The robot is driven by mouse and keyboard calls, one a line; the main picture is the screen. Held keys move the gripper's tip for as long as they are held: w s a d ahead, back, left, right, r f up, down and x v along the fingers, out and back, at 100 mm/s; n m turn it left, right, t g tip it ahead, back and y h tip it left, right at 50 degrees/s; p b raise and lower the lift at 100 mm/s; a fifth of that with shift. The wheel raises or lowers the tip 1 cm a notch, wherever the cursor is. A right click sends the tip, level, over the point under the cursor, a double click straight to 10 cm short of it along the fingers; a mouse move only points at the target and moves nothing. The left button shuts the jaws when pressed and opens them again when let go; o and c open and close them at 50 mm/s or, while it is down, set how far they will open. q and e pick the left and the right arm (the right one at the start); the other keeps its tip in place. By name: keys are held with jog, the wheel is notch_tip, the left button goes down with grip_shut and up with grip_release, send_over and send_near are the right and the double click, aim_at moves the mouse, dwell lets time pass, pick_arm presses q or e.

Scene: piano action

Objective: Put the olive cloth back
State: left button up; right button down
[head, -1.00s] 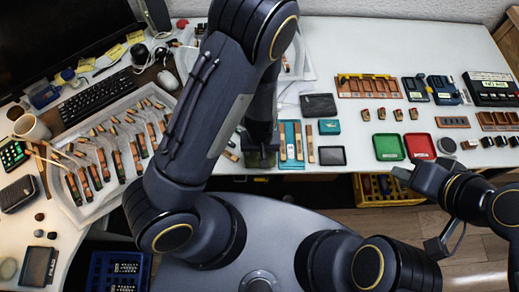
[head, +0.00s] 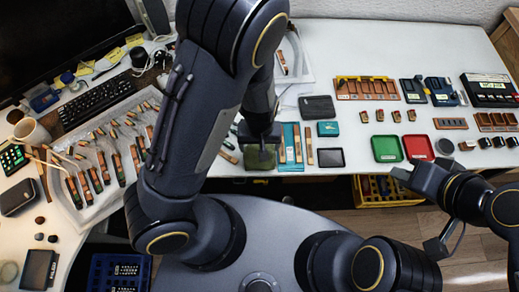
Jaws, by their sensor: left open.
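The olive cloth (head: 259,158) lies as a small dark green square near the table's front edge, left of a teal mat (head: 291,163). My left gripper (head: 259,146) points down right above the cloth and hides its back part. Its jaws are open and apart from each other. Whether they touch the cloth cannot be told. My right gripper (head: 398,176) is held out over the front edge at the right, away from the cloth; its jaws are too small and turned to read.
A green tray (head: 387,149) and a red tray (head: 418,147) lie at the right. A dark grey pad (head: 331,157) and a black wallet-like case (head: 317,107) lie near the teal mat. A large tray of piano parts (head: 86,196) stands at the left.

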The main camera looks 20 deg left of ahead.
pick_arm(q)
notch_tip(320, 180, up, 6)
notch_tip(320, 180, up, 6)
jog(key=f+h, duration=0.1)
jog(key=h, duration=0.2)
send_over(257, 158)
jog(key=s+a+r+t, duration=0.2)
jog(key=s+a+r, duration=0.2)
jog(key=r, duration=0.3)
jog(key=s+a+r+m+t, duration=0.1)
jog(key=s+a+r+t, duration=0.2)
jog(key=s+a+r, duration=0.2)
notch_tip(257, 158, up, 2)
jog(key=shift+a+r+m+t+h+p, duration=0.1)
jog(key=shift+a+m+t+h+p, duration=0.25)
jog(key=shift+a, duration=0.4)
